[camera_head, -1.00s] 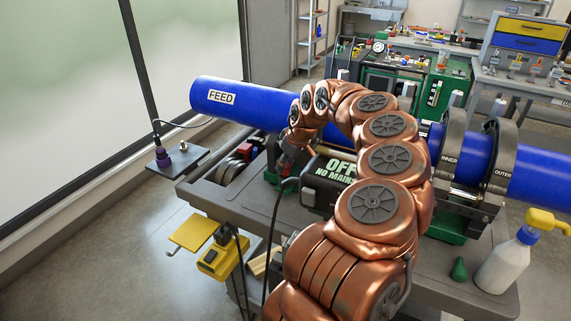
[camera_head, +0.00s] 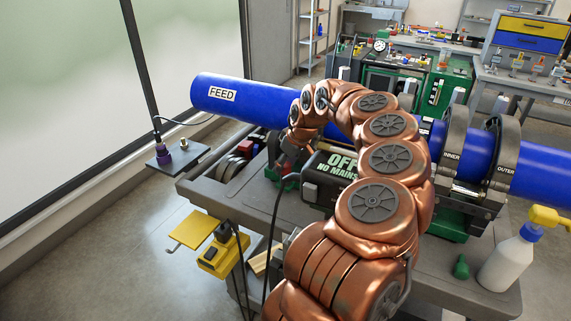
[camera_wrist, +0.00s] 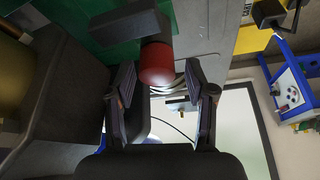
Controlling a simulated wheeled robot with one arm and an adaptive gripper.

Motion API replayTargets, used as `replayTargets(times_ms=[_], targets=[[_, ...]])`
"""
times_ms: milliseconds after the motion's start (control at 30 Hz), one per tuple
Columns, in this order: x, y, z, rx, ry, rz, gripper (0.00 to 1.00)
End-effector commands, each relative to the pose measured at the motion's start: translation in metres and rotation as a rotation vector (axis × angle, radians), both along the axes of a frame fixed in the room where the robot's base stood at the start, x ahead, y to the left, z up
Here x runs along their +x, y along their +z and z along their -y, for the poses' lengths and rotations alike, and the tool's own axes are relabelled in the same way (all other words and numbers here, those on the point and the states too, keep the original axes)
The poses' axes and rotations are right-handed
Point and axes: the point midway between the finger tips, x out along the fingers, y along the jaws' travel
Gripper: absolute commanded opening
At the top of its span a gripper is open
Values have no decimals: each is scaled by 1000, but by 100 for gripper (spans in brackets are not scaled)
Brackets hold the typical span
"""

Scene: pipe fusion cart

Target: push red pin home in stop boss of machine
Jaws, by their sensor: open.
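In the wrist view a red round pin head (camera_wrist: 157,62) shows beside a dark grey block (camera_wrist: 140,27), likely the stop boss, on a green part (camera_wrist: 108,30) of the machine. My gripper (camera_wrist: 159,78) is open, with one finger on each side of the pin head in the picture. Gaps show on both sides, and I cannot tell the depth between fingertips and pin. How far the pin sits in the boss is hidden. In the head view my gripper (camera_head: 292,160) is small and partly hidden by my arm, beside the black box (camera_head: 330,180) marked OFF NO MAINS.
A blue pipe (camera_head: 240,98) marked FEED runs across the machine through the inner clamp (camera_head: 453,150) and outer clamp (camera_head: 502,150). A white spray bottle (camera_head: 507,265) and small green item (camera_head: 461,267) stand on the cart's right. A black cable (camera_head: 270,235) hangs near my arm.

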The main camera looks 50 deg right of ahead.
Motion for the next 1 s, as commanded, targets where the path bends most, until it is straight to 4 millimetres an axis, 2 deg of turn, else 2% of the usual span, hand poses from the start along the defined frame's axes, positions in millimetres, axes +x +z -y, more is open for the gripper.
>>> replayTargets(times_ms=[267,800,1000], targets=[[-5,13,5,-8,-8,5,64],[-34,85,4,-8,-6,6,64],[-41,106,1,-5,0,4,64]])
